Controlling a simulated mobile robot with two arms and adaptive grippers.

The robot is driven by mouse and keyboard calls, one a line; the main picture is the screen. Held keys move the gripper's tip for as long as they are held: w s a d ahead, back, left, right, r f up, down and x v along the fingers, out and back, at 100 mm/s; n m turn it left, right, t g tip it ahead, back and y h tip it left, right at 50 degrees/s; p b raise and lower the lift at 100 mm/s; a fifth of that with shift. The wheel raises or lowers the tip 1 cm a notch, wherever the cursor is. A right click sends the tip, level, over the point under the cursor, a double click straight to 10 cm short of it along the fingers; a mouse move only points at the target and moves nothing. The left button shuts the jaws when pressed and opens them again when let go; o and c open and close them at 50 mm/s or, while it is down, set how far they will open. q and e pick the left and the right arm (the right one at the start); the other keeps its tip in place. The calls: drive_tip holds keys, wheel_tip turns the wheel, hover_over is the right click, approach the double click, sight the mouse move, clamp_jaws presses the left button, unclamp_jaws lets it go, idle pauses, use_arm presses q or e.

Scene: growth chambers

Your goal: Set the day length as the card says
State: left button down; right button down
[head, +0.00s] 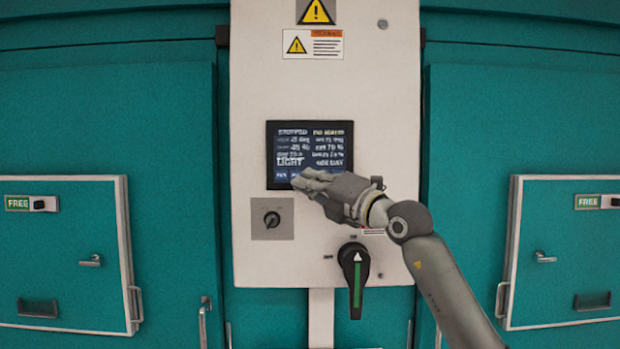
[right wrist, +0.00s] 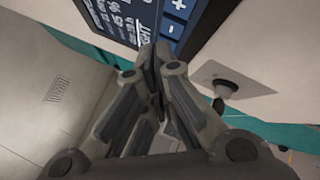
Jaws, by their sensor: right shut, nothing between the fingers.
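The control screen (head: 310,140) is a dark panel with white text on the pale cabinet front, and one larger line reads LIGHT. In the right wrist view the screen (right wrist: 120,18) shows a blue plus key (right wrist: 178,6) and a minus key (right wrist: 171,29). My right gripper (head: 302,179) is shut and empty, with its fingertips in front of the screen's lower edge. In the right wrist view its fingertips (right wrist: 154,55) are close to the minus key; I cannot tell whether they touch. The fingers hide part of the screen's bottom row. I cannot make out a day-length card.
Below the screen are a small key switch (head: 271,219) and a black rotary handle (head: 355,278) with a green stripe, near my right arm. Warning labels (head: 312,44) are above. Teal chamber doors marked FREE (head: 18,203) flank the cabinet.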

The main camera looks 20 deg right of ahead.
drive_tip(key=s+b, duration=0.1)
drive_tip(key=s, duration=0.1)
drive_tip(key=s+a+b, duration=0.1)
drive_tip(key=s+b, duration=0.1)
drive_tip(key=shift+s+a, duration=0.2)
drive_tip(key=shift+s, duration=0.2)
idle(1.6)
